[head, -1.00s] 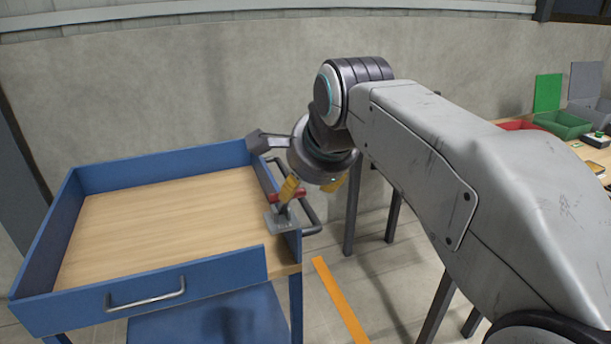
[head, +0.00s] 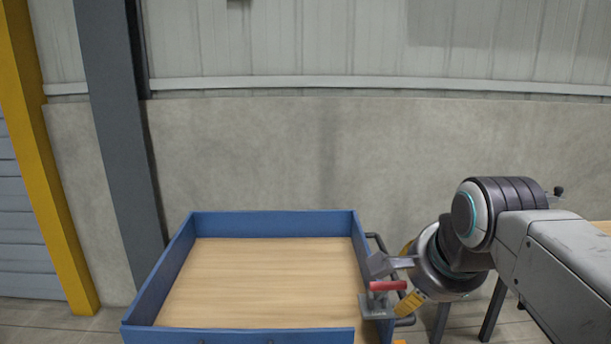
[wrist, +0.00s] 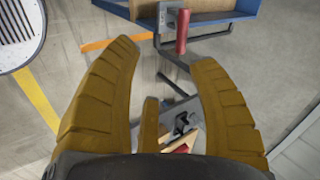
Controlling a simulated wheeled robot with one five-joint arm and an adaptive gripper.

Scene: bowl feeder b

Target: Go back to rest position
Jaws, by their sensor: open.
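My gripper (head: 402,278) is at the right side of the blue trolley in the head view, with its yellow fingers near a red-handled toggle clamp (head: 388,286) on the trolley's right front corner. In the wrist view, the two ridged yellow fingers of my gripper (wrist: 163,55) are spread apart with nothing held between them. The clamp's red handle (wrist: 182,32) shows beyond the fingertips, apart from them. My arm reaches in from the right. Part of the gripper is hidden behind its own links.
The blue trolley (head: 273,224) has an empty wooden deck (head: 270,285) and a dark side handle. A concrete wall (head: 270,150) stands behind, with a grey post (head: 112,130) and a yellow post (head: 45,180) at left. An orange floor line (wrist: 112,42) shows in the wrist view.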

